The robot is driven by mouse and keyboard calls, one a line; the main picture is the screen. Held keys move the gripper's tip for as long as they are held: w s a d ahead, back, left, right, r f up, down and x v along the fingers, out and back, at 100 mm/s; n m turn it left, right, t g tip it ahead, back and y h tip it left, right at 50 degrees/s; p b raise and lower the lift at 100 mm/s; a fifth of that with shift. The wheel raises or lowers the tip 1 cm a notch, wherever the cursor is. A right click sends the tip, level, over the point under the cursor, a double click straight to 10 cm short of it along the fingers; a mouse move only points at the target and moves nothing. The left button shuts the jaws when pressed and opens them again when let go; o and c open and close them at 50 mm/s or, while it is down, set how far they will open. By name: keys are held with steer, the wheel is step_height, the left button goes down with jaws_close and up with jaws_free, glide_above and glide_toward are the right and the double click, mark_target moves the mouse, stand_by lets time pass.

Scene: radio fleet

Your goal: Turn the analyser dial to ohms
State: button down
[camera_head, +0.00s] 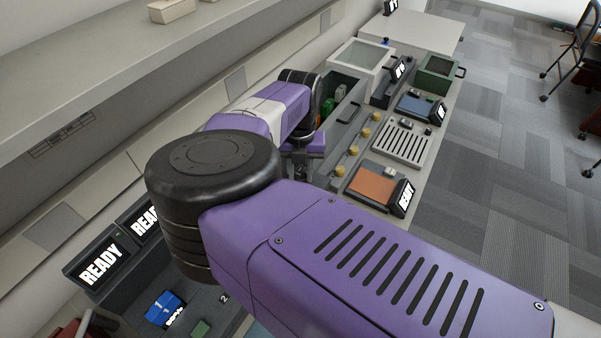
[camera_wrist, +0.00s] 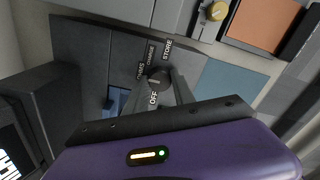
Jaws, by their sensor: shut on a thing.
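The analyser dial (camera_wrist: 159,77) is a small dark round knob on a dark grey panel (camera_wrist: 82,45), seen in the wrist view. The labels OHMS, STORE and OFF stand around it, plus a small one between OHMS and STORE. OHMS is at its left and OFF is on the near side. My gripper (camera_wrist: 158,88) is shut on the dial, with one finger on each side of it. I cannot tell which label the dial points to. In the head view my gripper (camera_head: 301,168) is partly seen beyond my arm, and the dial is hidden.
A blue piece (camera_wrist: 115,101) sits left of the dial. A yellow knob (camera_wrist: 217,11) and an orange panel (camera_wrist: 264,22) lie beyond it. In the head view, READY displays (camera_head: 100,262) stand at lower left, and a grey shelf (camera_head: 130,75) overhangs the bench.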

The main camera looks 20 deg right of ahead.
mark_target(300, 176)
stand_by(0.5)
steer(key=c, duration=1.1)
jaws_free()
steer(key=shift+o, duration=0.2)
steer(key=shift+r+b, duration=0.85)
steer(key=shift+r, duration=3.1)
